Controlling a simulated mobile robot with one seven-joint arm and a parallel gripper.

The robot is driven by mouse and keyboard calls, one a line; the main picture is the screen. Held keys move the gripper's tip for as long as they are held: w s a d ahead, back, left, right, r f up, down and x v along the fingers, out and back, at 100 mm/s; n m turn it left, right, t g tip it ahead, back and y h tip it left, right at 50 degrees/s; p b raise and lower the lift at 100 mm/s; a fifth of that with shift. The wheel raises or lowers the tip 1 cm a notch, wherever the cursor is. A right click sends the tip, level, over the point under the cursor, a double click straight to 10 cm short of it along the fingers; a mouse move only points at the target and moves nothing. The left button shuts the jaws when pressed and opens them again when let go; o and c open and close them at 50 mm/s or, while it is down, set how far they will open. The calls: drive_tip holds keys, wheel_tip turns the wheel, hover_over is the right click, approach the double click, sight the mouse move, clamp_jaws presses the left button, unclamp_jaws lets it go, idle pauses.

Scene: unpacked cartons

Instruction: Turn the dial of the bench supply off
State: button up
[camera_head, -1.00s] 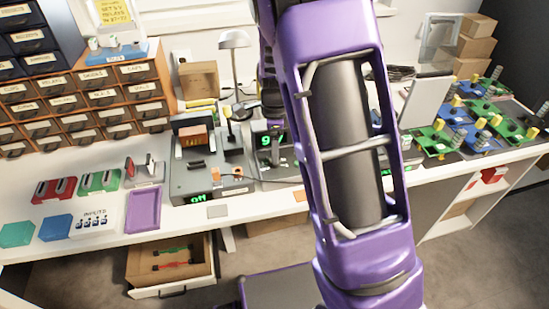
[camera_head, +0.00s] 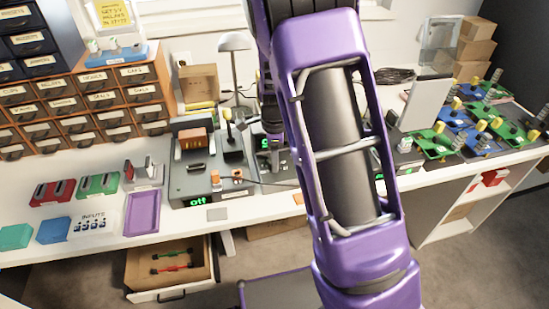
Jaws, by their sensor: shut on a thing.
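The bench supply (camera_head: 284,172) is a dark grey unit at the back middle of the white bench. A small part of its green display (camera_head: 264,143) shows; the rest is behind my arm. My gripper (camera_head: 273,138) points down at the front of the supply. Its fingertips are mostly hidden by my purple wrist. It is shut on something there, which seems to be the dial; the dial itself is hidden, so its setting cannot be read.
A second grey unit (camera_head: 190,185) with a green "Off" display stands just left. A desk lamp (camera_head: 235,42) stands behind. A purple tray (camera_head: 142,212) lies front left, above an open drawer (camera_head: 170,265). Green and blue boards (camera_head: 470,130) crowd the right.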

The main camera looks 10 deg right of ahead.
clamp_jaws()
drive_tip(key=n, duration=0.6)
drive_tip(key=shift+n, duration=0.4)
drive_tip(key=n, duration=0.3)
drive_tip(key=shift+w+n+y, duration=0.1)
drive_tip(key=shift+n+y, duration=0.2)
drive_tip(key=n, duration=0.3)
drive_tip(key=shift+n, duration=0.3)
drive_tip(key=n, duration=0.6)
drive_tip(key=shift+w+g, duration=0.1)
drive_tip(key=shift+g, duration=0.2)
drive_tip(key=n+p, duration=0.1)
drive_tip(key=n, duration=0.5)
drive_tip(key=shift+n, duration=0.4)
drive_tip(key=shift+p, duration=0.3)
drive_tip(key=o, duration=1.1)
unclamp_jaws()
